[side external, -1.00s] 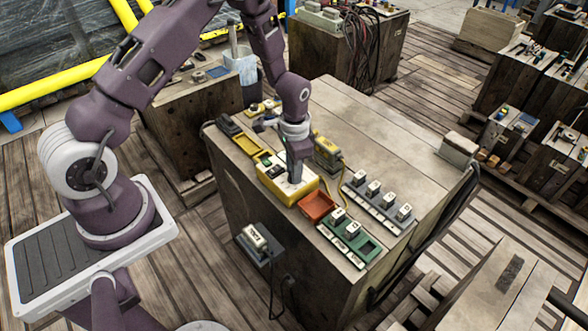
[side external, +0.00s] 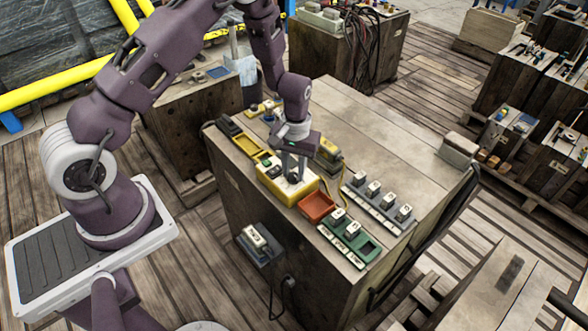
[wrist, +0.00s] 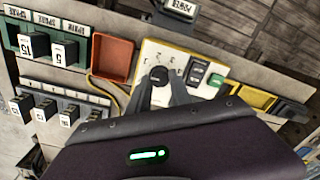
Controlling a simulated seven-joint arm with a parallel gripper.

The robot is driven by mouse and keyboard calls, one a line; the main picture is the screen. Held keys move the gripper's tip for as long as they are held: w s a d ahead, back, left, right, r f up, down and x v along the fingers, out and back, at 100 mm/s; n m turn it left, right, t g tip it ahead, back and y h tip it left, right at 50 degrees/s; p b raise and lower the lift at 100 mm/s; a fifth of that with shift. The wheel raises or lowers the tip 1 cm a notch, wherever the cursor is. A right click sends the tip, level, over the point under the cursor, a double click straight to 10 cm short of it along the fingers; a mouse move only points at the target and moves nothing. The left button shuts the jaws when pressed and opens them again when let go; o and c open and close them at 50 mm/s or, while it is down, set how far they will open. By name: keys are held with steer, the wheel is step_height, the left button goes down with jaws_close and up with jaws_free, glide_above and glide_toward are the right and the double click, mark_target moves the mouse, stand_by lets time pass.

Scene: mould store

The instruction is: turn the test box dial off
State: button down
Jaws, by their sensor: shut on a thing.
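The test box (side external: 272,180) is a yellow box with a white top face, standing on the wooden bench. In the wrist view its white face (wrist: 184,95) carries a round black dial (wrist: 158,75) with small marks around it. A black switch (wrist: 198,72) and a green piece (wrist: 217,80) are beside the dial. My gripper (side external: 291,176) points down over the box, and in the wrist view its fingertips (wrist: 159,84) are closed on both sides of the dial. The fingers partly hide the dial's near side. I cannot tell which mark the dial points to.
An orange-red tray (side external: 316,207) sits right beside the box. A green holder (side external: 369,249) and a grey rack (side external: 380,219) with labelled blocks stand farther right. A yellow device (side external: 328,156) is behind the box.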

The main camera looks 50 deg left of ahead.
steer(key=shift+r+n, duration=0.1)
steer(key=shift+n, duration=0.4)
stand_by(0.3)
steer(key=c, duration=1.2)
jaws_free()
steer(key=shift+o, duration=0.2)
